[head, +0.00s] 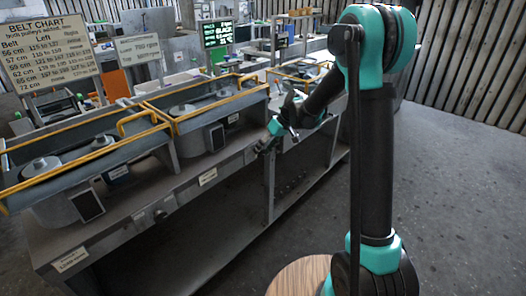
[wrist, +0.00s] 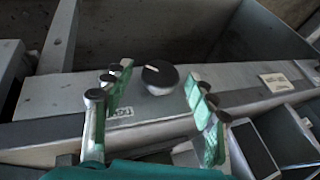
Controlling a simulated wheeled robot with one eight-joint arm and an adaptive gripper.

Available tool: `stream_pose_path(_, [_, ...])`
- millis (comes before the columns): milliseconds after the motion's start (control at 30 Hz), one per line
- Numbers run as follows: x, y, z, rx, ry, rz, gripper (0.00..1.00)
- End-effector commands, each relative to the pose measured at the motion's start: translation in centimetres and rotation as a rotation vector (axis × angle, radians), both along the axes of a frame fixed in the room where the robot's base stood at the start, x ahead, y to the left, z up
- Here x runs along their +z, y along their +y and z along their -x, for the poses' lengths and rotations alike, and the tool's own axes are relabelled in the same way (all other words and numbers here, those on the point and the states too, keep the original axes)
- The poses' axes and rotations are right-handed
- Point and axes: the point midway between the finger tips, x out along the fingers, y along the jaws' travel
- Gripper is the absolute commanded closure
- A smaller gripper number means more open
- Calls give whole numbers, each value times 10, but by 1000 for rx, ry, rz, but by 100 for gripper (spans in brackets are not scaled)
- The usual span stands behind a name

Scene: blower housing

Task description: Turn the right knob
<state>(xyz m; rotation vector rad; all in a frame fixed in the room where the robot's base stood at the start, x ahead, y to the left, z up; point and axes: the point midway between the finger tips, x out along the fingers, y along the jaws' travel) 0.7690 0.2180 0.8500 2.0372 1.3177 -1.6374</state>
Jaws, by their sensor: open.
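A round black knob (wrist: 160,75) with a white pointer mark sits on the grey front rail of the bench in the wrist view. Its mark points to the left. My gripper (wrist: 158,84) is open, with green-padded fingers on either side of the knob in the picture. I cannot tell whether they touch it. In the head view my gripper (head: 266,144) is at the bench's front rail, and the knob there is hidden or too small to make out. Another small knob (head: 160,215) appears farther left on the front rail.
Open housings with yellow-railed rims, such as the middle one (head: 205,105), stand along the bench. A belt chart board (head: 48,52) and a 700 rpm sign (head: 138,48) stand behind. A small label (wrist: 275,82) is right of the knob. The floor (head: 450,170) at right is clear.

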Motion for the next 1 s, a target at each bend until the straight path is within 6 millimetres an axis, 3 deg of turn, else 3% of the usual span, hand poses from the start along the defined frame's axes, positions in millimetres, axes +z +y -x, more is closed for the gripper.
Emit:
stream_pose_path(233, [16, -10, -1, -1, 1, 0, 43])
stream_pose_path(700, [91, -53, -2, -1, 1, 0, 43])
stream_pose_path(1000, [104, -60, -2, 0, 0, 0, 43])
